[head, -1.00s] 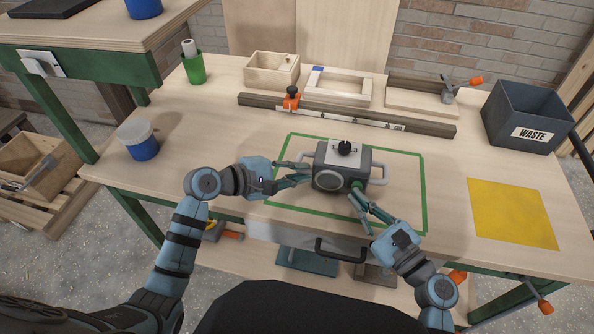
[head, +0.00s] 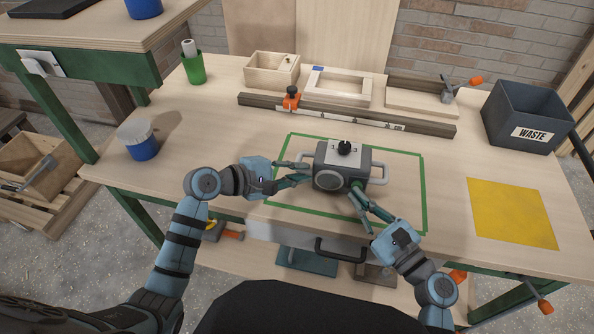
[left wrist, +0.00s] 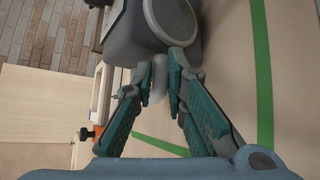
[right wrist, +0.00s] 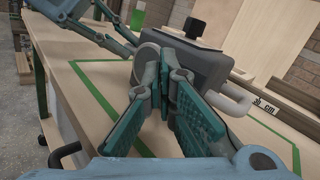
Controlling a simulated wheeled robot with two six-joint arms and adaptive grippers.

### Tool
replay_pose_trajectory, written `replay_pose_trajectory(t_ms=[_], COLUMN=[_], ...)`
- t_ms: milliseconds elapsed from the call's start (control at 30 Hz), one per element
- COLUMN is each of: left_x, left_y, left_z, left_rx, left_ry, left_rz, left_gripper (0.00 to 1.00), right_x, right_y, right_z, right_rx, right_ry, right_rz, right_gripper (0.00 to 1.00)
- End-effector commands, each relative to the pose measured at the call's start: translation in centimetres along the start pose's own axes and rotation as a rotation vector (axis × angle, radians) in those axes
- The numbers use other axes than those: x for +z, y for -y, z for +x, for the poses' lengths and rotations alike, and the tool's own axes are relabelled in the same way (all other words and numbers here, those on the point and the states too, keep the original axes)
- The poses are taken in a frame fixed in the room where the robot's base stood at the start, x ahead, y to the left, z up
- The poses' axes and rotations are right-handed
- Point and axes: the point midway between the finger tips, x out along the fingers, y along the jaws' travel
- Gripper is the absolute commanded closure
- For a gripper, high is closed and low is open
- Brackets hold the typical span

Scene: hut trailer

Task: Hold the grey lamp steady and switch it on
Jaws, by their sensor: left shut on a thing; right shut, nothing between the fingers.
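The grey lamp (head: 373,161) stands upright inside the green outline on the workbench. It has a round lens (head: 328,180) in front, a black knob (head: 344,147) on a white numbered plate on top, and a pale handle at each side. My left gripper (head: 300,171) is shut on the left handle, which also shows between its fingers in the left wrist view (left wrist: 159,78). My right gripper (head: 355,191) is shut and empty, its fingertips close to the lamp's lower front right. The right wrist view (right wrist: 166,62) does not settle whether they touch. The right handle (right wrist: 232,98) is free.
A rail with an orange clamp (head: 291,98) lies behind the lamp, with wooden boxes and frames beyond. A grey waste bin (head: 510,124) and yellow sheet (head: 512,214) are at right. A blue jar (head: 139,140) and green cup (head: 194,69) are at left.

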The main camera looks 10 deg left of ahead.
Motion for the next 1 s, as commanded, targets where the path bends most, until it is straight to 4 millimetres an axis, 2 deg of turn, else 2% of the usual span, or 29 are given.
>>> replay_pose_trajectory(t_ms=[1000], left_x=[0.04], left_y=[-0.07], left_z=[0.0], left_rx=[0.002], left_ry=[0.001], left_rz=[0.0], left_gripper=[1.0], right_x=[-0.32], right_y=[0.88], right_z=[0.89], right_rx=[0.0], right_ry=[0.0], right_rz=[-0.001], right_gripper=[1.0])
